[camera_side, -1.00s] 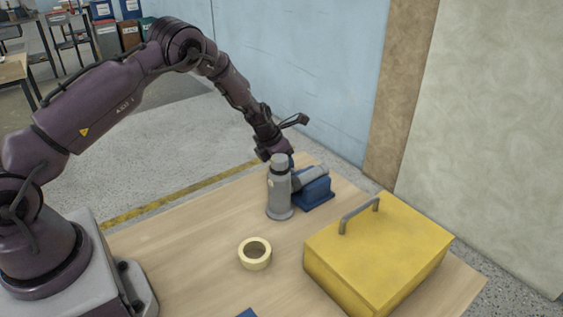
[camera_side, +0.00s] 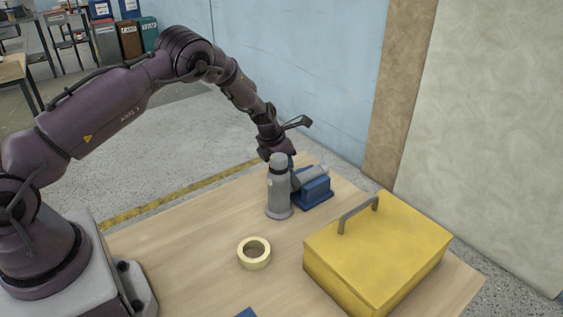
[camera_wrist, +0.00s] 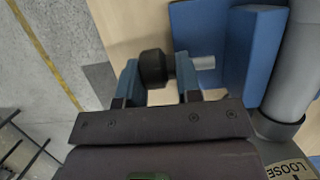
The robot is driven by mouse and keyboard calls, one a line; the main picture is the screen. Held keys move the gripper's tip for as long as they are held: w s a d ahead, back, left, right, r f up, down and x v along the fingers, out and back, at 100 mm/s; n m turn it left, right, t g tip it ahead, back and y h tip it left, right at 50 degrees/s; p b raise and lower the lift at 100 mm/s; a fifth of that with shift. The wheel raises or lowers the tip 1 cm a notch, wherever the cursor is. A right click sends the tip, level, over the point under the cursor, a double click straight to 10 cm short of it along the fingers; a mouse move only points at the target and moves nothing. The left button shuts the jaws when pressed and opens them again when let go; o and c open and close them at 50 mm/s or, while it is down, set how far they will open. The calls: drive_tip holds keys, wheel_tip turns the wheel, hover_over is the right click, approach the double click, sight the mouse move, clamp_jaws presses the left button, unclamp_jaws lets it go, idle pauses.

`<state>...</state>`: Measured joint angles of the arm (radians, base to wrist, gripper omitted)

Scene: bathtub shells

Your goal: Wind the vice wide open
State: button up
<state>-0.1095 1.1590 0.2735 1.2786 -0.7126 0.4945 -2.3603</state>
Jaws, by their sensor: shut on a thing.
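The blue vice (camera_side: 313,191) sits on the bench behind a grey upright bottle-like cylinder (camera_side: 278,195). In the wrist view its blue jaw blocks (camera_wrist: 240,50) show, with a pale metal screw (camera_wrist: 205,62) running left to a black knob (camera_wrist: 155,68). My gripper (camera_wrist: 160,80) has one blue finger on each side of the knob and is shut on it. In the side view my gripper (camera_side: 289,160) is partly hidden by the grey cylinder. A grey bar (camera_side: 309,176) lies slanting at the top of the vice.
A yellow toolbox (camera_side: 380,250) with a grey handle stands at the right. A tape roll (camera_side: 254,252) lies at the front. A grey cylinder (camera_wrist: 298,65) and a label reading LOOSE (camera_wrist: 290,169) are at the wrist view's right. The bench's left part is clear.

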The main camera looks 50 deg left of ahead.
drive_tip(key=shift+w+a+r+g, duration=0.15)
drive_tip(key=shift+a+g, duration=0.15)
drive_tip(key=shift+g, duration=0.75)
drive_tip(key=shift+w+a+g, duration=0.1)
drive_tip(key=shift+a+g, duration=0.15)
drive_tip(key=shift+g, duration=0.8)
drive_tip(key=shift+r+g, duration=0.1)
drive_tip(key=shift+g, duration=0.5)
drive_tip(key=o, duration=0.7)
drive_tip(key=shift+o, duration=0.2)
drive_tip(key=shift+d, duration=0.1)
drive_tip(key=shift+d, duration=0.1)
drive_tip(key=r, duration=0.5)
drive_tip(key=w+r, duration=0.1)
drive_tip(key=r, duration=0.1)
drive_tip(key=shift+w+r, duration=0.1)
drive_tip(key=shift+r, duration=0.05)
